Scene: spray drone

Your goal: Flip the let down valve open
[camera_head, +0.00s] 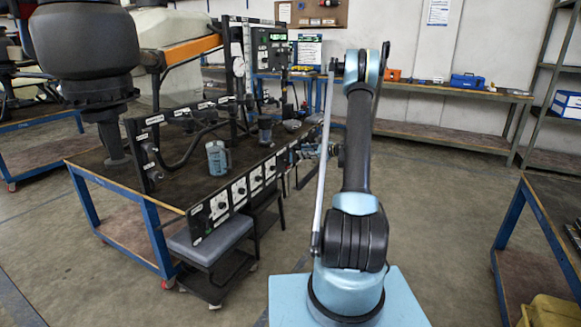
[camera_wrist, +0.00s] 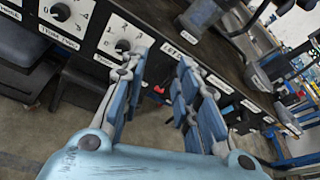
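In the wrist view my gripper (camera_wrist: 163,62) is open, with a clear gap between its two blue-padded fingers. A white label starting with "LET" (camera_wrist: 178,39) sits on the black panel edge just beyond the fingertips; its remaining letters are hard to read. A small red part (camera_wrist: 158,90) shows between the fingers, below that label. I cannot tell whether it is the let down valve's handle, or how the valve is set. Nothing is held. In the head view my gripper (camera_head: 325,148) is small, by the right end of the bench's front panel, and touching cannot be judged.
The black panel with white dial plates (camera_head: 240,190) runs along the front of the blue-framed bench (camera_head: 152,232). A measuring jug (camera_head: 217,158) stands on the bench. A grey-topped stool (camera_head: 208,240) is under the panel. Open floor lies right of my base.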

